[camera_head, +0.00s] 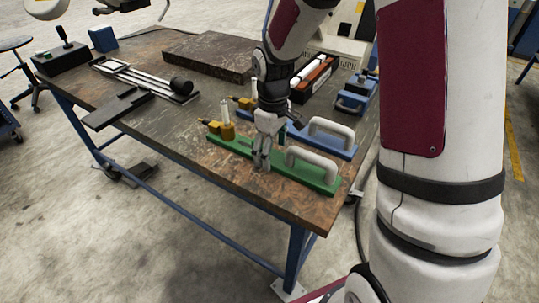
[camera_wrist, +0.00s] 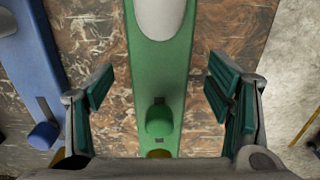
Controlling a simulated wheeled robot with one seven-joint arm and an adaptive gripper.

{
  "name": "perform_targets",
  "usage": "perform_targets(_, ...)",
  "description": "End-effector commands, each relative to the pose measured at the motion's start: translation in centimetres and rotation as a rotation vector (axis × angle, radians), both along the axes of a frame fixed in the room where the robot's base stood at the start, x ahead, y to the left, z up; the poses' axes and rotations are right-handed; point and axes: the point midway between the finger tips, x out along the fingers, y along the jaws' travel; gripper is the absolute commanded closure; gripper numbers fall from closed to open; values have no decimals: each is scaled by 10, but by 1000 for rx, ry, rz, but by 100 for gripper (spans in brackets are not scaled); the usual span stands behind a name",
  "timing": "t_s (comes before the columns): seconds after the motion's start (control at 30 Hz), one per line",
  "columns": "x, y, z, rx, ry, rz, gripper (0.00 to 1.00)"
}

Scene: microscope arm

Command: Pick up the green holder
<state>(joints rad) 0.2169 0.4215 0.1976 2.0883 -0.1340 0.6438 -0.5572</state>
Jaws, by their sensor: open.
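The green holder is a long flat green bar (camera_head: 320,183) with a pale arched handle (camera_head: 312,162) and a yellow fitting at its left end. It lies along the table's front right edge. In the wrist view the green holder (camera_wrist: 161,75) runs up the middle, with part of the pale handle at the top. My gripper (camera_head: 262,166) is over the holder's middle, left of the handle. In the wrist view my gripper (camera_wrist: 163,92) has its two fingers spread, one on each side of the green bar, with gaps between. Nothing is between the pads except the bar below or between them; the exact height is unclear.
A similar blue holder (camera_head: 334,145) lies just behind the green one and shows at left in the wrist view (camera_wrist: 25,65). A dark slab (camera_head: 208,56), a red-black box (camera_head: 314,80) and black rail parts (camera_head: 118,107) are on the brown table (camera_head: 165,130). The front left tabletop is clear.

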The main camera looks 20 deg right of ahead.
Motion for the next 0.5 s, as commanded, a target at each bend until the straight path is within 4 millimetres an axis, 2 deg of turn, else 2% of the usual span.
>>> perform_targets(0.1,0,0,-12,0,1,0,27)
perform_targets(0.37,0,0,-14,0,0,0,27)
perform_targets(0.47,0,0,-14,0,0,0,45)
perform_targets(0.5,0,0,-14,0,0,0,54)
